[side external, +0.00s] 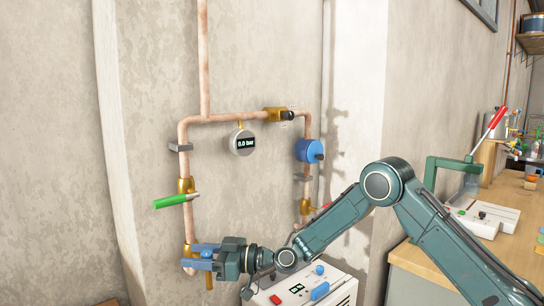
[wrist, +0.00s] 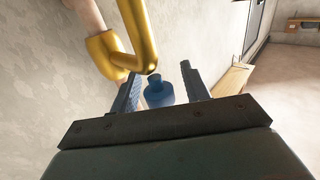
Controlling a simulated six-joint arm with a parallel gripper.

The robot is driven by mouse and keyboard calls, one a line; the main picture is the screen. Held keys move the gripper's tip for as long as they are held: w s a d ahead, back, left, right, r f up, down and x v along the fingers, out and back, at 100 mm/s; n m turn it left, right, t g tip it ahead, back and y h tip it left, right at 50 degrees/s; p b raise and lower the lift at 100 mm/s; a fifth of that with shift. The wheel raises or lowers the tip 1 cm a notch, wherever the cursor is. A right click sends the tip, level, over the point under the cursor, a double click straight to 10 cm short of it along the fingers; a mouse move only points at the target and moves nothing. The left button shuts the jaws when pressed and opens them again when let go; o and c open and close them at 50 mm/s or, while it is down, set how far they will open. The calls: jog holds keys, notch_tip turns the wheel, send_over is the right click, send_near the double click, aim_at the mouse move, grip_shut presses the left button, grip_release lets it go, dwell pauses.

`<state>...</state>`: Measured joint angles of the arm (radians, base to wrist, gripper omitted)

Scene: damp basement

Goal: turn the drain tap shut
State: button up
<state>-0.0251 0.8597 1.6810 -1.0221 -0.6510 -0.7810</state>
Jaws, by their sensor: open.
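The drain tap's brass body (side external: 190,250) is on the lower left of the copper pipework, and its brass spout shows in the wrist view (wrist: 146,40). A blue tap handle (wrist: 158,94) shows below the spout in the wrist view. My gripper (wrist: 162,84) is open, with one finger on each side of the blue handle. I cannot tell whether the fingers touch it. In the side view my gripper (side external: 206,258) is at the tap and covers part of it.
A green-handled valve (side external: 176,200) sits above the tap. A gauge (side external: 243,142) reads 0.0 bar. A blue round unit (side external: 309,151) is on the right pipe. A white box with buttons (side external: 318,287) stands below my arm. A workbench (side external: 430,262) is at right.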

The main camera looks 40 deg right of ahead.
jog(key=shift+w+d+m+t+h, duration=0.1)
jog(key=shift+m+t+h, duration=0.9)
jog(key=shift+h, duration=0.3)
jog(key=shift+d+m+t+h, duration=0.1)
jog(key=shift+m+t+h, duration=0.2)
jog(key=shift+m+h, duration=0.15)
jog(key=v, duration=1.3)
jog(key=shift+s+a+r+n+g+y, duration=1.05)
jog(key=shift+s+a+r+n+g, duration=1.3)
jog(key=shift+s, duration=1.8)
jog(key=s+d+r+m+g+h, duration=0.1)
jog(key=s+d+r+g+h, duration=0.1)
jog(key=s+d+h, duration=0.3)
jog(key=shift+s+d+m+g, duration=0.4)
jog(key=shift+s+d+g, duration=0.35)
jog(key=shift+s, duration=1.55)
